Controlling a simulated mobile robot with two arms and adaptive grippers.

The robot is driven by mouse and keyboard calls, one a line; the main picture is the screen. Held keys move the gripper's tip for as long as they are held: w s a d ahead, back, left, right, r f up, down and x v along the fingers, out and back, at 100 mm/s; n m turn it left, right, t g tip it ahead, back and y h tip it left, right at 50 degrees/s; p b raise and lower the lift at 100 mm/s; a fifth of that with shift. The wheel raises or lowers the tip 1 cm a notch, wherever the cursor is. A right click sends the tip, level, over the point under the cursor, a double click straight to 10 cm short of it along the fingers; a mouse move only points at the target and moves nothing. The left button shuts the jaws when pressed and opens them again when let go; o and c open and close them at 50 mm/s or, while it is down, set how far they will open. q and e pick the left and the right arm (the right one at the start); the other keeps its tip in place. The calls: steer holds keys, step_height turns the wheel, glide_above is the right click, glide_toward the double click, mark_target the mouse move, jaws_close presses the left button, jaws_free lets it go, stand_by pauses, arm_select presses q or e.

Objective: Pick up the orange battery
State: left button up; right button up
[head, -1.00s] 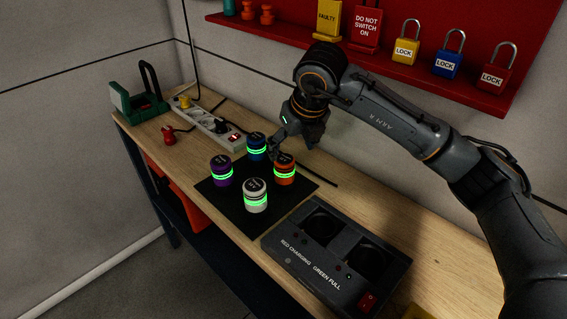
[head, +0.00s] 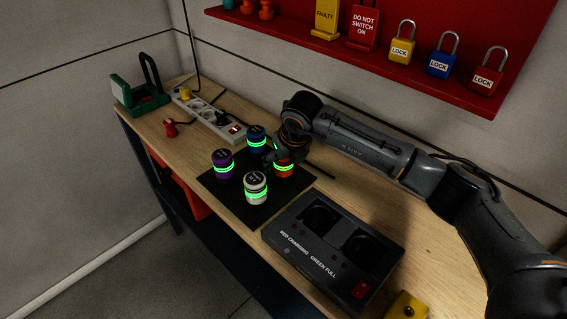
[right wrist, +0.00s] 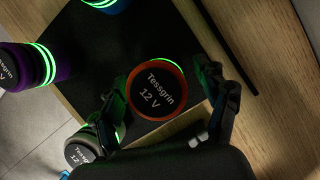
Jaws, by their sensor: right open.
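The orange battery (head: 284,169) stands upright on the black mat (head: 240,211), its green ring lit. In the head view my right gripper (head: 281,158) is over it and hides its top. In the right wrist view the battery's round top (right wrist: 156,91), labelled "Tessgrin 12 V", lies between the two spread fingers of the right gripper (right wrist: 168,103). The fingers are open, one on each side; I cannot tell whether either touches it. My left gripper is not in view.
Blue (head: 256,139), purple (head: 223,164) and white (head: 256,188) batteries stand close by on the mat. A charger (head: 283,243) with two wells lies in front, a power strip (head: 208,117) behind left. A red lock board (head: 300,32) hangs on the wall.

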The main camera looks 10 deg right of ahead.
steer(key=c, duration=1.4)
steer(key=shift+r, duration=0.1)
jaws_close()
